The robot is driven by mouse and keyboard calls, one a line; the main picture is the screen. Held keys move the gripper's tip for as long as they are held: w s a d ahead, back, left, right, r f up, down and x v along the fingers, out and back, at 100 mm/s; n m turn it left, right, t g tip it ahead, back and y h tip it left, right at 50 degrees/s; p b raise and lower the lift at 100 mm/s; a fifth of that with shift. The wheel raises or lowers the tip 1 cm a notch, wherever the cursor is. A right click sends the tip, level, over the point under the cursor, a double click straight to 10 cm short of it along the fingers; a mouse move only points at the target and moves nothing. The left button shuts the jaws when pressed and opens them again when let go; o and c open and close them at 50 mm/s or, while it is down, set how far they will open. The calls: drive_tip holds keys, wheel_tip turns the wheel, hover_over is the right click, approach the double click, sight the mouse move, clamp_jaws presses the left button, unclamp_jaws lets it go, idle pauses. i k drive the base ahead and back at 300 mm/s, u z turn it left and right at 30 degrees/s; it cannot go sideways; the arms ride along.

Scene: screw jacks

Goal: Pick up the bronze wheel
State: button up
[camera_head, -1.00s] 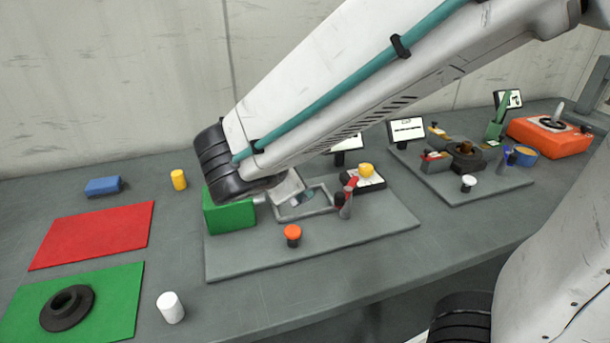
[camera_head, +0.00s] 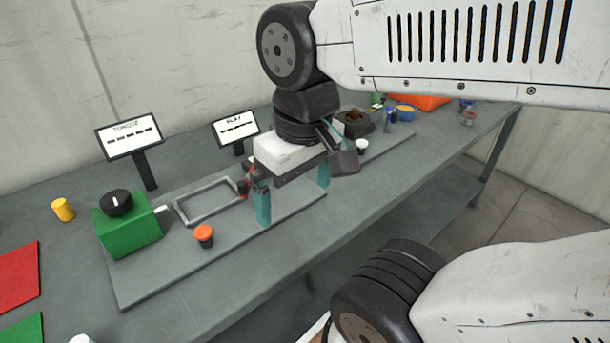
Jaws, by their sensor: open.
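The bronze wheel (camera_head: 354,116) shows as a small brown shape on top of a dark round body (camera_head: 356,129), towards the back right of the bench. My wrist partly overlaps this area from the left, and the wheel's details are too small to make out. My gripper (camera_head: 293,190) points down with its two teal fingers spread apart and nothing between them. It is to the left of the bronze wheel and nearer the camera, above the right end of the near grey plate (camera_head: 150,281).
A green box with a black knob (camera_head: 128,228), an orange-capped button (camera_head: 204,236) and an empty grey frame (camera_head: 208,203) are left of my gripper. Blue cups (camera_head: 404,113) and a white-capped button (camera_head: 362,147) are near the wheel. Two sign screens (camera_head: 131,138) stand behind.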

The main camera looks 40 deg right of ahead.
sight(355, 112)
drive_tip(key=z, duration=1.3)
drive_tip(key=k, duration=0.5)
drive_tip(key=z, duration=1.35)
drive_tip(key=i, duration=1.1)
drive_tip(key=u, duration=2.95)
